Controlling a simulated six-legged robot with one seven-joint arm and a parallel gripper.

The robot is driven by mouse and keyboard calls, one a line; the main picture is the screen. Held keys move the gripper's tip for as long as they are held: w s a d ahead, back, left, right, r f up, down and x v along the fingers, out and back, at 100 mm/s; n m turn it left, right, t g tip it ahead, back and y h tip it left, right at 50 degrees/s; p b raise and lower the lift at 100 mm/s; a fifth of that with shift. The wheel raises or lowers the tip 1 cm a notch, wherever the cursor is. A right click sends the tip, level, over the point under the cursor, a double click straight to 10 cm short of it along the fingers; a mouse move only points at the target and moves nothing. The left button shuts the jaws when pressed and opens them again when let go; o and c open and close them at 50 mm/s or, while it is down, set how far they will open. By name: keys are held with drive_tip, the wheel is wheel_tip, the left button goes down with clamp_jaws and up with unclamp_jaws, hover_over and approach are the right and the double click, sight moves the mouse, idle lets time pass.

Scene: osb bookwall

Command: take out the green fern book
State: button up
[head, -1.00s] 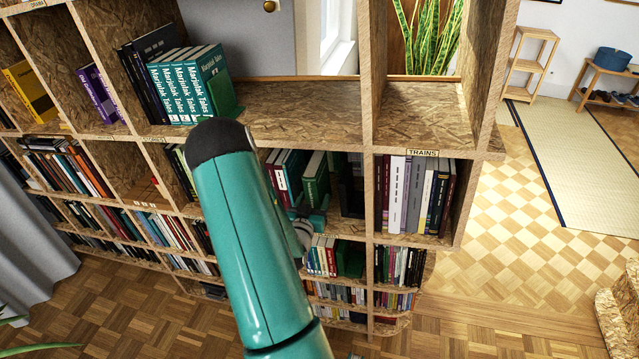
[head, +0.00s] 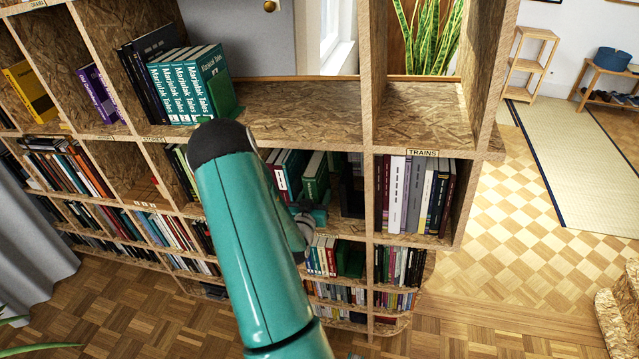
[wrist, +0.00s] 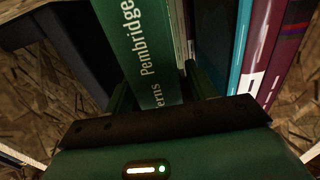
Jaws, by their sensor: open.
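The green fern book (head: 315,178) stands in the middle shelf cubby, leaning slightly, its lower part hidden by my gripper. In the wrist view its green spine (wrist: 145,50) shows white lettering with "Pembridge" and part of "erns". My gripper (head: 316,213) is at the front of this cubby, in front of the book's lower spine. In the wrist view my gripper (wrist: 160,92) is open, with one finger on each side of the spine. I cannot tell whether either finger touches the book.
Teal, white, pink and maroon books (wrist: 265,50) stand beside the fern book. A dark object (head: 352,190) is on its other side, past a gap. A wooden divider (head: 369,200) separates this cubby from the trains books (head: 415,195). The shelf top (head: 300,125) above is partly bare.

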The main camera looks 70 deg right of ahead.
clamp_jaws()
drive_tip(key=shift+r, duration=0.1)
drive_tip(key=shift+r, duration=0.2)
drive_tip(key=shift+a, duration=0.1)
drive_tip(key=s+a, duration=0.2)
drive_tip(key=a, duration=1.4)
drive_tip(key=shift+s, duration=0.25)
idle(0.4)
